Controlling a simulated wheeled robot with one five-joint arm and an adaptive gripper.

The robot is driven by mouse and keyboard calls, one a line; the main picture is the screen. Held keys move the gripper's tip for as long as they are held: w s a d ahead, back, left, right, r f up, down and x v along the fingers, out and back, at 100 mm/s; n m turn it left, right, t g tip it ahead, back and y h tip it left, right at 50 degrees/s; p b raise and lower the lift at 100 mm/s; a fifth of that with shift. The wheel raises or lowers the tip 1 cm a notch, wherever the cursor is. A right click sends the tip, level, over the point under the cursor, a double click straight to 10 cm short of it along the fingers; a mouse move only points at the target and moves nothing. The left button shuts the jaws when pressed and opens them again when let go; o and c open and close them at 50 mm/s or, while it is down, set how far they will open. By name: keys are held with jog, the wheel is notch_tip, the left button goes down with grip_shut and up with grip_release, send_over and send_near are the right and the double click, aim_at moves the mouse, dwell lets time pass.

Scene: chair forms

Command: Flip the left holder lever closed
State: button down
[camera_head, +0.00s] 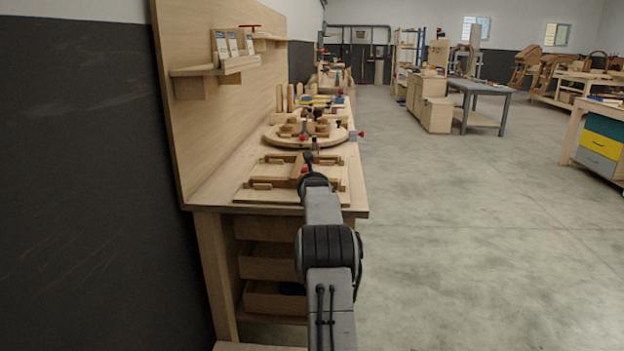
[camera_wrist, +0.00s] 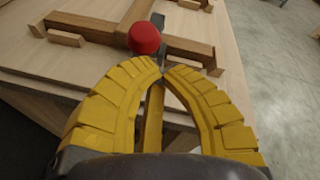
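A wooden holder frame (camera_head: 299,168) of brown bars lies on a pale board on the near end of the workbench. It also shows in the wrist view (camera_wrist: 190,46). A red round knob (camera_wrist: 145,38) stands over the crossing of the bars, beside a dark metal part (camera_wrist: 158,20); I take these for the lever, but cannot tell its angle. My gripper (camera_wrist: 162,70) has yellow ribbed fingers with tips together, empty, just below the knob in the picture. Contact with the knob is unclear.
A round wooden plate (camera_head: 283,141) with clamps stands further back on the bench (camera_head: 222,190). A tall wooden back panel (camera_head: 205,120) with a small shelf rises on the left. Open concrete floor (camera_head: 450,230) lies to the right.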

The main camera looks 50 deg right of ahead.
jog(key=p, duration=0.2)
jog(key=r+g+y+p, duration=0.1)
jog(key=p, duration=0.1)
jog(key=r+p, duration=0.1)
jog(key=p, duration=0.1)
jog(key=shift+w+d, duration=0.25)
jog(key=shift+w+d+r+g+p, duration=0.35)
jog(key=shift+d+p, duration=0.1)
jog(key=shift+p, duration=1.05)
